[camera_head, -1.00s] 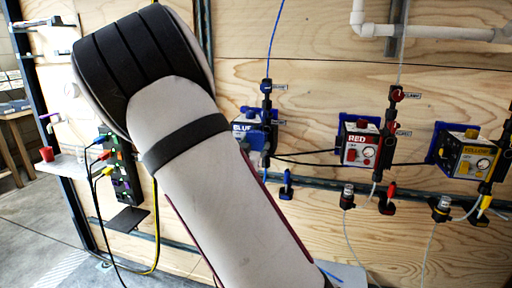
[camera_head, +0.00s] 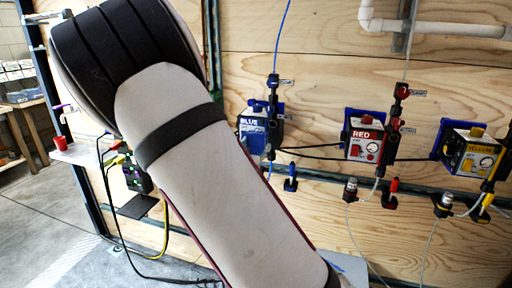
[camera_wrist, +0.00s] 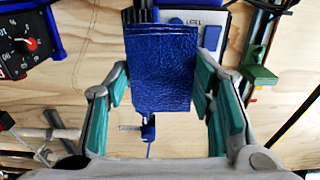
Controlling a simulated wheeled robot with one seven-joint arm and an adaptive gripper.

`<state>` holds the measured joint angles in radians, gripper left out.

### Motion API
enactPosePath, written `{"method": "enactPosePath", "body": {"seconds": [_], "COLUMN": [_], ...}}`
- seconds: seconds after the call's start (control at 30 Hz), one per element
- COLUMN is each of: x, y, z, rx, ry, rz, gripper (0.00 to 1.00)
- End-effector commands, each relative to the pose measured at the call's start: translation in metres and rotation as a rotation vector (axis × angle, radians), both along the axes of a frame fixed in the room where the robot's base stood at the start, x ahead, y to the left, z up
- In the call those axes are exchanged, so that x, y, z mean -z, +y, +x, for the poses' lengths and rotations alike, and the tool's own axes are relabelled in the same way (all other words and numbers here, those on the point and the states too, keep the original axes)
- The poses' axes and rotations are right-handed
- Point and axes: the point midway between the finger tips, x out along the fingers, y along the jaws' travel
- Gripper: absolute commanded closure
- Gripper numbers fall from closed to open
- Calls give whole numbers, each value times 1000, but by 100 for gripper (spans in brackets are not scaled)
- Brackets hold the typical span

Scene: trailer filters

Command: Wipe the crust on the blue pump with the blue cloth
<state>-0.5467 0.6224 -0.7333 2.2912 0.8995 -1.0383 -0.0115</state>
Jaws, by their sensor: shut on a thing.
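The blue pump (camera_head: 254,129) is mounted on the wooden wall in the head view, just right of my raised arm. Its left side is close to the arm's edge. I cannot make out the crust on it. In the wrist view, my gripper (camera_wrist: 162,84) has its fingers on both sides of the blue cloth (camera_wrist: 162,68), which it holds. The cloth hangs flat and covers much of a white box with blue buttons behind it. I cannot tell whether the cloth touches that box. The gripper and cloth are hidden by my arm in the head view.
The red pump (camera_head: 364,142) and yellow pump (camera_head: 470,153) are mounted to the right, with tubes and valves. A blue-handled valve (camera_head: 290,180) sits below the blue pump. A shelf with a red cup (camera_head: 60,143) is at left. Open floor (camera_head: 35,205) lies at far left.

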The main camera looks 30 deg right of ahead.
Motion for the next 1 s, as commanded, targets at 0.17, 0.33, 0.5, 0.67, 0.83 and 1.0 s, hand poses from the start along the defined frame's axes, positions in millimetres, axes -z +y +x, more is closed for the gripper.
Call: {"method": "enactPosePath", "body": {"seconds": [0.17, 0.33, 0.5, 0.67, 0.83, 1.0], "x": [-1, -1, -1, 0, 0, 0], "y": [3, 12, 23, 23, 23, 23], "z": [-2, -11, -18, -18, -18, -18], "rx": [-1, 0, -1, 0, 0, 0], "ry": [0, 2, 0, -1, -1, -1], "rz": [0, 1, 1, 1, 1, 1], "gripper": [77, 77, 77, 77, 77, 77]}}
